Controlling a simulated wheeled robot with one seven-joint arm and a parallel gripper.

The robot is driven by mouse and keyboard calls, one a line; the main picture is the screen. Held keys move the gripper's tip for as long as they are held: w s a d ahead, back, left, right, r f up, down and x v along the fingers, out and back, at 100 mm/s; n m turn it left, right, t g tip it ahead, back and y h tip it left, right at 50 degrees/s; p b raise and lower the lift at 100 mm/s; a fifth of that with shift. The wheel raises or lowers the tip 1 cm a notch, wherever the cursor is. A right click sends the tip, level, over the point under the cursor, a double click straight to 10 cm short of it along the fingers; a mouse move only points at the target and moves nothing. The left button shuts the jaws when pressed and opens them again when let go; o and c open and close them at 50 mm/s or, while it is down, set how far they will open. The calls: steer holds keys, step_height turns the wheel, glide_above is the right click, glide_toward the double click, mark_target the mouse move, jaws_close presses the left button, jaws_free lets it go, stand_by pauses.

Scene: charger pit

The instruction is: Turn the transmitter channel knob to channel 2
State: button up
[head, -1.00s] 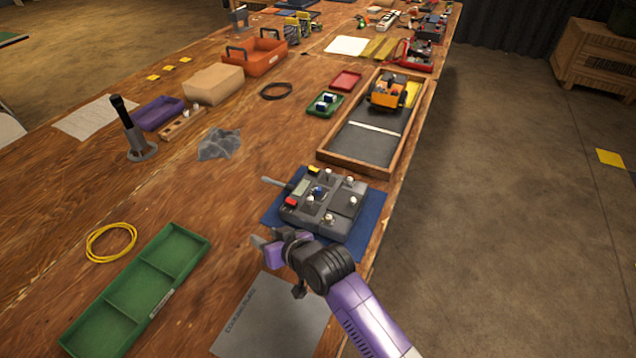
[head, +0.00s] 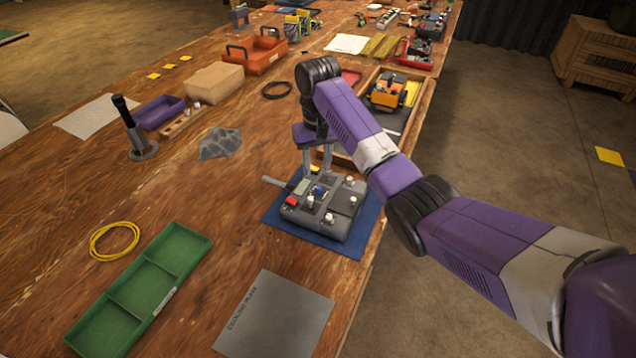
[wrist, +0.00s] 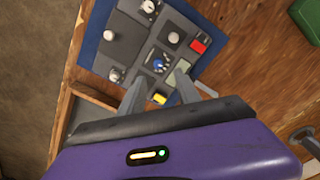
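The grey transmitter (head: 325,212) lies on a blue mat (head: 355,241) near the table's right edge. It carries a blue knob (head: 318,190), a red button (head: 291,201), a yellow button (head: 314,169) and several white-topped sticks and knobs. In the wrist view the blue knob (wrist: 158,64) sits in a dark dial between the grey screen and the sticks. My gripper (head: 317,174) points down over the far side of the transmitter. Its two fingers are apart with nothing between them in the wrist view (wrist: 170,84). I cannot tell whether a fingertip touches the transmitter.
A wooden tray (head: 340,158) with a yellow-orange toy vehicle (head: 388,90) stands just behind the transmitter. A grey sheet (head: 275,314) and a green divided tray (head: 140,290) lie in front. A rod sticks out from the transmitter's left.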

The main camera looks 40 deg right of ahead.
mark_target(318, 187)
steer(key=shift+s+d+f, duration=0.1)
steer(key=shift+s+f, duration=0.05)
steer(key=shift+f, duration=3.65)
jaws_close()
